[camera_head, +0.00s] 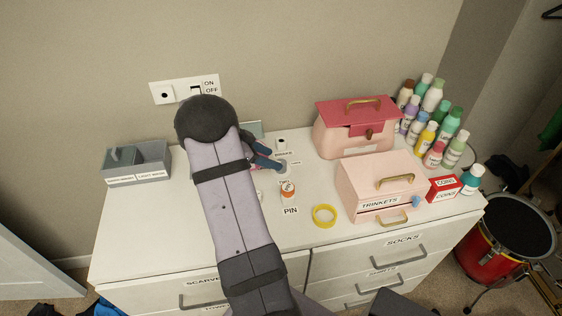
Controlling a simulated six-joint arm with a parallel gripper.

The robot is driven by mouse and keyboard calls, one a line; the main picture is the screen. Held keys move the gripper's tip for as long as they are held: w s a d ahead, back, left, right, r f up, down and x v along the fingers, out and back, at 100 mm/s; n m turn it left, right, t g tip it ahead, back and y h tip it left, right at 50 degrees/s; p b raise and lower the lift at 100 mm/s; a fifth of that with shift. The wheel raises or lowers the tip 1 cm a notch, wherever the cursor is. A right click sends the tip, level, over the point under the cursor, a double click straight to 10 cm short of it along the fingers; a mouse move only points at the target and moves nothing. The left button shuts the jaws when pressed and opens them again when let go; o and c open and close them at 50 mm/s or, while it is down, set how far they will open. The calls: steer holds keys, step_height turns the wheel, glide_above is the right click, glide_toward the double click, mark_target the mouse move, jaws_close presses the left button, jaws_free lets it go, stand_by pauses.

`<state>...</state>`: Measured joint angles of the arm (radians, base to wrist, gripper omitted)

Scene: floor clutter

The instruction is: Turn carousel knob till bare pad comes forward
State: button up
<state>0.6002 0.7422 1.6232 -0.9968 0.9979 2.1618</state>
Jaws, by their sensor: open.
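My gripper (271,158) has dark blue fingers and reaches from behind my arm toward the middle of the white dresser top. It is open. A small round grey piece (282,167) shows just beside the fingertips; I cannot tell whether it is the carousel knob or whether the fingers touch it. Small labels lie around it. My arm covers the area to its left, so most of the carousel and its pads cannot be made out. A small orange and white container (288,190) stands in front, behind a PIN label (290,211).
A yellow ring (324,215) lies front right. A pink TRINKETS box (382,182), a pink lidded case (355,130), a red box (444,188) and several bottles (427,132) crowd the right. A grey divided tray (137,162) stands left. A wall switch (184,90) is behind.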

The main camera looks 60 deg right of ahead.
mark_target(281, 162)
steer(key=shift+p+x, duration=0.9)
steer(key=shift+x, duration=2.15)
steer(key=c, duration=1)
